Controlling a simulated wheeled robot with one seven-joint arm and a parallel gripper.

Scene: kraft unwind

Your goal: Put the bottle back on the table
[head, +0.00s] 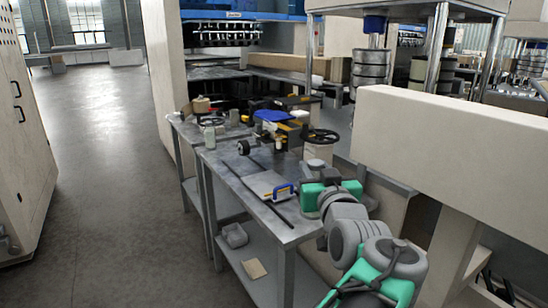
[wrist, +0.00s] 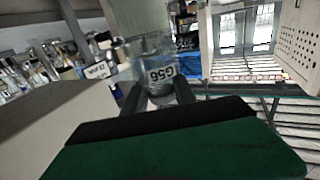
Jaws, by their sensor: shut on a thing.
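A clear, see-through bottle (wrist: 152,50) with dark lettering like "G56" stands between my fingers in the wrist view. My gripper (wrist: 158,92) is shut on it, one dark finger on each side. In the head view my gripper (head: 322,184), green and grey, is at the right edge of the grey metal table (head: 226,170), near its front end. The held bottle cannot be made out clearly there. I cannot tell how high it is above the tabletop.
Tools crowd the far end. A beige machine beam (head: 450,150) stands to the right. Bare tabletop shows at the left front.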

